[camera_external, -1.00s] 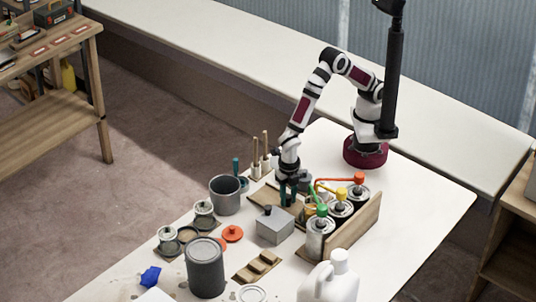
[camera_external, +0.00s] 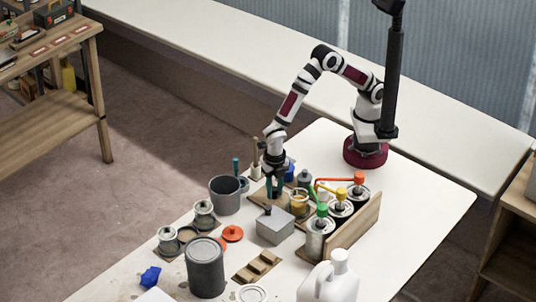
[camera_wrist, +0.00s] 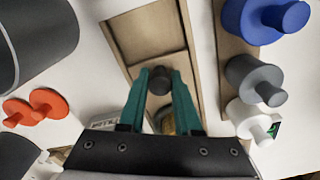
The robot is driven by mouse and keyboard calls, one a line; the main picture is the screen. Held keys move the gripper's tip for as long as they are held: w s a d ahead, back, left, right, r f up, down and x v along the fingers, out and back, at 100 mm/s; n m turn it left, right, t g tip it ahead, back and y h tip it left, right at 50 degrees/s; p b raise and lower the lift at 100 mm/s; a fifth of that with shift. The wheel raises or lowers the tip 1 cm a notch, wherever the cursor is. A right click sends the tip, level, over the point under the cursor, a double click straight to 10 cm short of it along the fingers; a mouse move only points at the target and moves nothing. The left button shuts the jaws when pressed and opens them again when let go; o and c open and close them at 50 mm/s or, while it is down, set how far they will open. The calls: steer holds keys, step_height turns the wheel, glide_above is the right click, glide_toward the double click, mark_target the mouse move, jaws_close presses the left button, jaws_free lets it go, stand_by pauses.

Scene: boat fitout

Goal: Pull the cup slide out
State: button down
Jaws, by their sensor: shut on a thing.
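The cup slide is a flat wooden piece in a wooden track (camera_wrist: 188,60), with a dark round knob (camera_wrist: 158,80) standing on it. My gripper (camera_wrist: 159,84) has its teal fingers closed on either side of the knob. In the external view my gripper (camera_external: 275,192) is low over the table, left of the pump cans. A cup with amber contents (camera_external: 299,204) stands just right of my gripper, by the pump spouts. Part of an amber thing (camera_wrist: 167,122) shows between my fingers in the wrist view. The far part of the slide is hidden by my gripper.
A grey box (camera_external: 276,226) stands close in front of my gripper. The pump cans (camera_external: 340,210) stand to the right. A grey pot (camera_external: 225,195) is at left. Blue (camera_wrist: 262,18), grey (camera_wrist: 254,80) and white (camera_wrist: 252,120) knobbed pieces line the track's right side.

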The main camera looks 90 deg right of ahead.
steer(key=w+d, duration=0.5)
steer(key=c, duration=0.6)
jaws_free()
step_height(320, 180, up, 16)
steer(key=shift+s, duration=0.1)
